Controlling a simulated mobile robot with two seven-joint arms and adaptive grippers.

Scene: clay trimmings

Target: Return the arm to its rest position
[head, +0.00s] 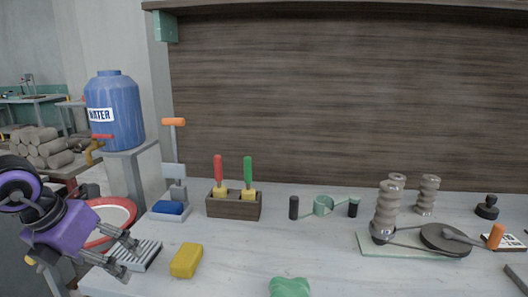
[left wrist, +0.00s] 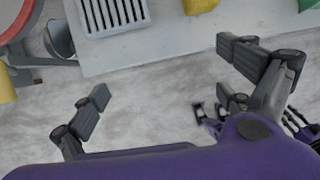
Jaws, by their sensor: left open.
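My left gripper (head: 130,262) is purple with dark grey fingers and comes in at the lower left of the head view. It is open and empty, near the left front corner of the white worktable (head: 225,265). In the left wrist view its two fingers (left wrist: 165,72) stand wide apart over bare floor, just off the table's edge, with nothing between them. A small purple and dark part (left wrist: 209,122) shows farther off in the left wrist view; it may be my right gripper, but it is too small to tell its state.
A grey slotted block (head: 143,255) and a yellow block (head: 186,260) lie close to the left gripper. A red-rimmed round basin (head: 128,212) is behind it, below a blue water barrel (head: 113,110). A wooden tool holder (head: 234,206) and a green lump (head: 289,288) are farther right.

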